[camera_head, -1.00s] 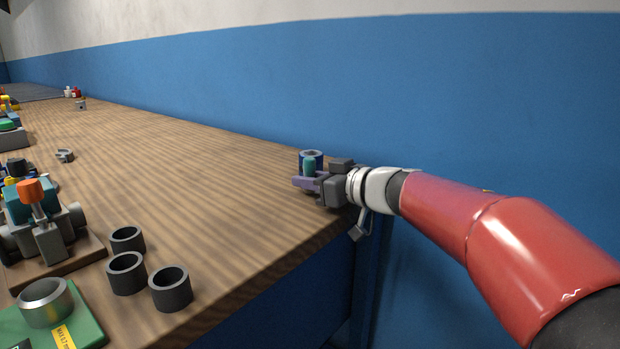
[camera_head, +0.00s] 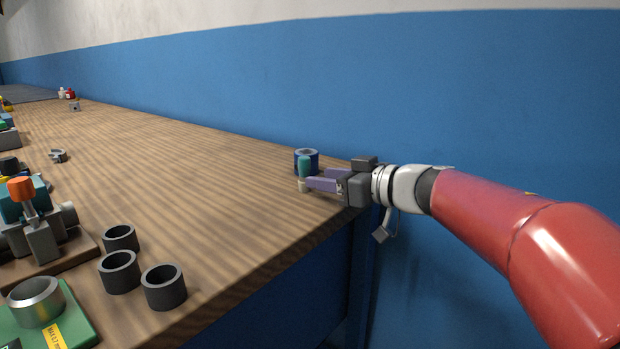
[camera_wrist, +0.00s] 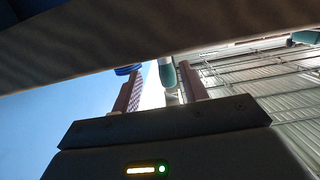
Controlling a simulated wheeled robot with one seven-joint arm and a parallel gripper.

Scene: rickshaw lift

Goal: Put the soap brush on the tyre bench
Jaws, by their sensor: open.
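The soap brush (camera_head: 304,167), with a teal handle and a pale lower end, stands upright on the wooden tyre bench (camera_head: 230,190) near its right end. My gripper (camera_head: 319,179) is open, its purple fingers level and low over the bench edge, just right of the brush. In the wrist view the brush (camera_wrist: 168,73) shows between the finger lines, near the tips. I see no grip on it. Where its pale end meets the bench is partly hard to make out.
A blue ring-shaped roll (camera_head: 311,156) stands close behind the brush. Several dark cylinders (camera_head: 120,272) and a machine with an orange knob (camera_head: 22,190) are at the left front. The middle of the bench is clear. A blue wall (camera_head: 420,90) runs behind.

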